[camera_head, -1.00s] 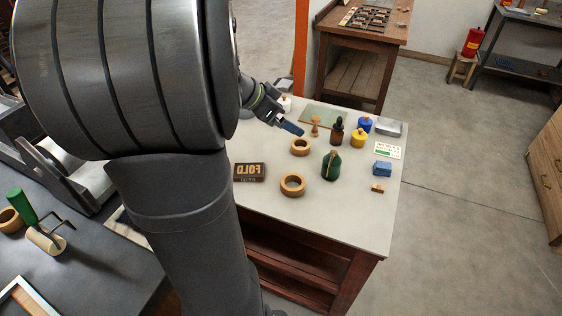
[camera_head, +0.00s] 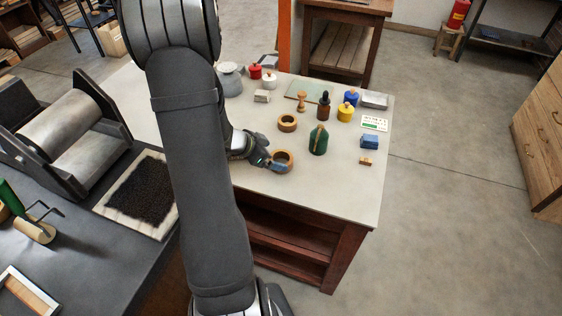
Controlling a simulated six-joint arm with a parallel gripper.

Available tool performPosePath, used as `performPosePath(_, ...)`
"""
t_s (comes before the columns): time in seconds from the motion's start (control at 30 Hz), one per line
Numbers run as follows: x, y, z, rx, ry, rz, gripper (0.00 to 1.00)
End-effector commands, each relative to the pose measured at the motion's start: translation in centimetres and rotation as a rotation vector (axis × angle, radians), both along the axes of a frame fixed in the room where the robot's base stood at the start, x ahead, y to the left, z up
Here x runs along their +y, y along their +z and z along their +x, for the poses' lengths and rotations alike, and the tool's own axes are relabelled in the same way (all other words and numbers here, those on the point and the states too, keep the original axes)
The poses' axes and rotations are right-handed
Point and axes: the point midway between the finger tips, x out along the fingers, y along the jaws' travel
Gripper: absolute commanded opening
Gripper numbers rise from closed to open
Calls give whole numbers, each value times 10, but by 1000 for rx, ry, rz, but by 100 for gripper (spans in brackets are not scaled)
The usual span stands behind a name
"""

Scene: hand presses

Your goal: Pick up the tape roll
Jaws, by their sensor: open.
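Two tan ring-shaped rolls lie flat on the pale worktable (camera_head: 330,195), and I cannot tell from their looks which is the tape roll. The nearer roll (camera_head: 291,156) has my gripper (camera_head: 277,165) at its left front side. The blue fingertips overlap this roll's left and front edge in the view, and whether they touch it is too small to tell. My gripper is open and holds nothing that I can see. The farther roll (camera_head: 287,122) stands free behind it.
A green bottle (camera_head: 318,141), a brown dropper bottle (camera_head: 323,106), a wooden stamp (camera_head: 301,102) and a yellow pot (camera_head: 346,112) stand behind and right. A blue block (camera_head: 370,142) and a small wooden block (camera_head: 366,161) lie at the right. The table's front right is clear.

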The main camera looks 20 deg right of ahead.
Motion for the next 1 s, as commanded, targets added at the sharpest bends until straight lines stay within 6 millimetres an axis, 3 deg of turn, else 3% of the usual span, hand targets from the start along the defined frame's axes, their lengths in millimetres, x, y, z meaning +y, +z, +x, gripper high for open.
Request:
performPosePath(0.17, -4, -8, 0, 1, -1, 0, 96)
performPosePath(0.5, -33, -38, 2, 1, -2, 0, 96)
performPosePath(0.77, -36, -40, 3, -1, 1, 0, 96)
performPosePath(1.0, -35, -39, 3, 0, 0, 0, 52)
